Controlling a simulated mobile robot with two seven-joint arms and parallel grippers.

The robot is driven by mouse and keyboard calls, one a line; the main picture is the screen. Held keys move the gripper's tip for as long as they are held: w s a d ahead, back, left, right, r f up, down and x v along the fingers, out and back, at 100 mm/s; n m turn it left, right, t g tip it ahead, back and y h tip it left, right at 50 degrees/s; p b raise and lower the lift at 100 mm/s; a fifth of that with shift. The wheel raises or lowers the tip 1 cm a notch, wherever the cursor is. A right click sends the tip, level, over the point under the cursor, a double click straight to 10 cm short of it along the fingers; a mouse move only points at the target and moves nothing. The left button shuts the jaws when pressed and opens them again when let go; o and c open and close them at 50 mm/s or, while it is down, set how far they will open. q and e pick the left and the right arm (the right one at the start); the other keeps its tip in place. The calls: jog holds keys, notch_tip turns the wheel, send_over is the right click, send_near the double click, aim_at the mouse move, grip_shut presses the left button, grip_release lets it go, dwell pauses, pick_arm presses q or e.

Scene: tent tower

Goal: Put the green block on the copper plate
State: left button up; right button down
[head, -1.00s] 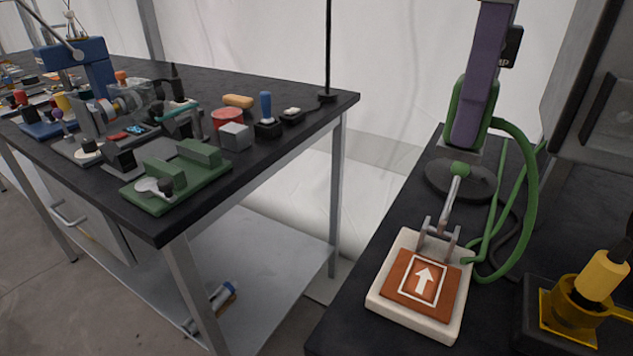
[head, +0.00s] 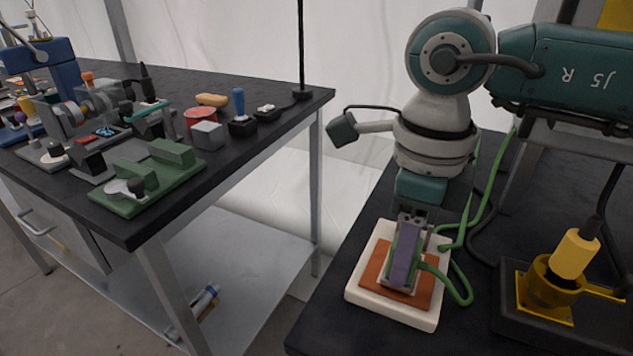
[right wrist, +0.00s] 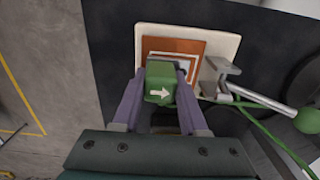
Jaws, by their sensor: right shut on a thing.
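The green block (right wrist: 160,82), with a white arrow on its face, is between the two purple fingers of my right gripper (right wrist: 162,76), which is shut on it. The copper plate (right wrist: 190,46) lies on a pale base (right wrist: 232,45), just beyond the block. In the head view the right gripper (head: 403,265) points down over the copper plate (head: 425,289); a purple finger hides most of the block. I cannot tell whether the block touches the plate. My left gripper is out of view.
A metal clamp (right wrist: 222,76) with a green-knobbed lever stands beside the plate. Green hoses (head: 462,290) curve close to the gripper. A yellow plug in a socket (head: 553,285) stands to the right. A cluttered black table (head: 105,225) is at left, across a gap.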

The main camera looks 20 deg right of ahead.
jog(key=shift+f, duration=0.2)
jog(key=shift+c, duration=2.2)
grip_release()
jog(key=shift+r, duration=0.1)
